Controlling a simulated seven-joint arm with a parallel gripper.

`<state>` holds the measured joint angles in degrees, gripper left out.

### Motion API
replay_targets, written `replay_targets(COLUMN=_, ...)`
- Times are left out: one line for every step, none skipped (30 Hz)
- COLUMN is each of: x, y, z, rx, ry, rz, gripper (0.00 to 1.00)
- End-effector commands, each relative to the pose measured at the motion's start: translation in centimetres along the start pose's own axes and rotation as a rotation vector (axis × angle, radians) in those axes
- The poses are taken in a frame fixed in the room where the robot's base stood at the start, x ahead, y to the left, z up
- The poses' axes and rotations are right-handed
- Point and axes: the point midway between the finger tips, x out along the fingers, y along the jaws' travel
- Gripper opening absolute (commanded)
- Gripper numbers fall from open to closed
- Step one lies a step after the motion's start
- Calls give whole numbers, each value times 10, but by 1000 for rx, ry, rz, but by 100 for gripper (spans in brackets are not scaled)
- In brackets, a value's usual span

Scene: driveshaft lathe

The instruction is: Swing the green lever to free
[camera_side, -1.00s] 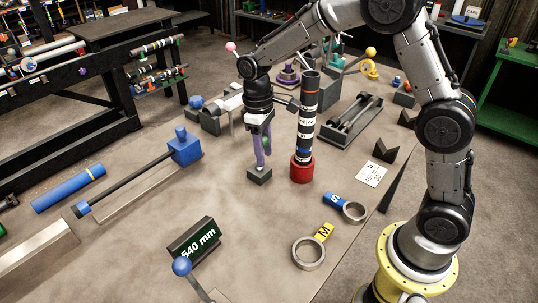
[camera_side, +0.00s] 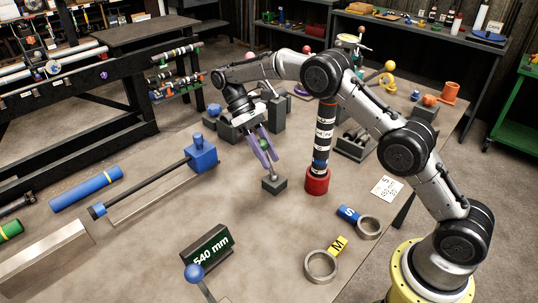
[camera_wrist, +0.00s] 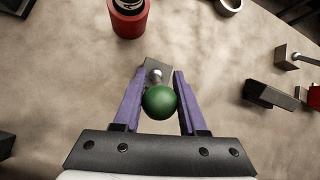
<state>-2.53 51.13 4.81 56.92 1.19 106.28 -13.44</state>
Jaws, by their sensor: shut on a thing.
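The green lever shows as a round green knob (camera_wrist: 159,101) on a short metal stem rising from a small dark block (camera_side: 275,185) on the table. In the wrist view my gripper (camera_wrist: 165,75) has its two purple fingers on either side of the knob, shut on it. In the side view my gripper (camera_side: 269,164) leans down from the upper left, with the green knob (camera_side: 264,143) between its fingers. The stem is mostly hidden there by the fingers. The fingertips reach past the knob toward the block.
A red-based upright shaft (camera_side: 318,181) with black and white bands stands just right of the lever block. A blue tailstock-like block (camera_side: 202,152) with a long rod lies to the left.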

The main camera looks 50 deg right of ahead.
Motion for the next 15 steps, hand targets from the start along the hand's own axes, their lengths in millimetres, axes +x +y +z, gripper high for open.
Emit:
replay_targets(x=0, y=0, z=-1, rx=-1, ry=-3, rz=-2, gripper=0)
replay_targets(x=0, y=0, z=-1, rx=-1, ry=-5, rz=-3, gripper=0)
replay_targets(x=0, y=0, z=-1, rx=-1, ry=-7, rz=-3, gripper=0)
replay_targets(x=0, y=0, z=-1, rx=-1, ry=-7, rz=-3, gripper=0)
replay_targets(x=0, y=0, z=-1, rx=-1, ry=-8, rz=-3, gripper=0)
replay_targets(x=0, y=0, z=-1, rx=-1, ry=-8, rz=-3, gripper=0)
replay_targets(x=0, y=0, z=-1, rx=-1, ry=-8, rz=-3, gripper=0)
replay_targets(x=0, y=0, z=-1, rx=-1, ry=-8, rz=-3, gripper=0)
replay_targets(x=0, y=0, z=-1, rx=-1, ry=-8, rz=-3, gripper=0)
replay_targets(x=0, y=0, z=-1, rx=-1, ry=-8, rz=-3, gripper=0)
replay_targets(x=0, y=0, z=-1, rx=-1, ry=-8, rz=-3, gripper=0)
replay_targets(x=0, y=0, z=-1, rx=-1, ry=-8, rz=-3, gripper=0)
replay_targets(x=0, y=0, z=-1, rx=-1, ry=-8, rz=-3, gripper=0)
replay_targets(x=0, y=0, z=-1, rx=-1, ry=-8, rz=-3, gripper=45)
replay_targets(x=0, y=0, z=-1, rx=0, ry=-8, rz=-3, gripper=52)
